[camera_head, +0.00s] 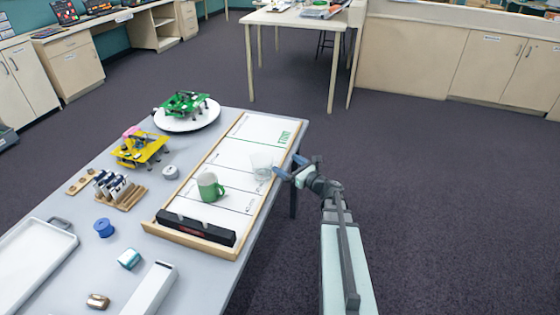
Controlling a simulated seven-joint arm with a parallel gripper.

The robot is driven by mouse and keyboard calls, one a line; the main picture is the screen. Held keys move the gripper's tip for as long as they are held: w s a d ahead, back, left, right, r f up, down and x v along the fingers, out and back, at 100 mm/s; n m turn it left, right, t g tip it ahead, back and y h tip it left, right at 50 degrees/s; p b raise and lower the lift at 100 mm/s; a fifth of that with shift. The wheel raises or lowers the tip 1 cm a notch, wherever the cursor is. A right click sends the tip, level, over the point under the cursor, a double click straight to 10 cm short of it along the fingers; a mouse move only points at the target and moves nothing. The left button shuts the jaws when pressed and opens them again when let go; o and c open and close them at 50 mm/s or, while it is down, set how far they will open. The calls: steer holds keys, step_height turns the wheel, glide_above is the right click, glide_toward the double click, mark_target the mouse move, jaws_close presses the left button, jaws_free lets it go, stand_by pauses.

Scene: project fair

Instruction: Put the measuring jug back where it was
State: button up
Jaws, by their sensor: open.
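A clear, see-through vessel (262,167), which looks like the measuring jug, stands upright near the right rim of a white, wood-edged tray (237,153). The tray is marked into sections by dark lines, and the vessel appears to be in the second section from the far end. Its handle and markings are too faint to make out. My gripper (296,167) is open and empty, just right of the vessel and near the table's right edge. It appears apart from the vessel.
A green and white mug (210,187) stands left of the vessel, and a black box (196,229) lies at the tray's near end. A green model on a round white stand (187,122), a yellow model (140,149) and small items occupy the left. The floor right of the table is clear.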

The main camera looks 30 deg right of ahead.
steer(key=v, duration=0.7)
steer(key=shift+s, duration=0.3)
steer(key=s+a+f+n+g, duration=0.3)
steer(key=s+f+n+g, duration=0.45)
steer(key=f+n, duration=0.35)
steer(key=s+a+f+n+g, duration=0.4)
steer(key=s+f+n+g, duration=0.3)
steer(key=f+n, duration=0.4)
steer(key=s+a+f+n+g+h, duration=0.3)
steer(key=s+a+f+n+g, duration=0.1)
steer(key=s+a+f, duration=0.4)
steer(key=s+a+f+n+g+h, duration=0.2)
steer(key=s+a+f+n+g, duration=0.3)
steer(key=s+a, duration=0.8)
steer(key=shift+s+f+n+h, duration=0.4)
steer(key=shift+s+f+n, duration=0.3)
steer(key=shift+s+f, duration=1.15)
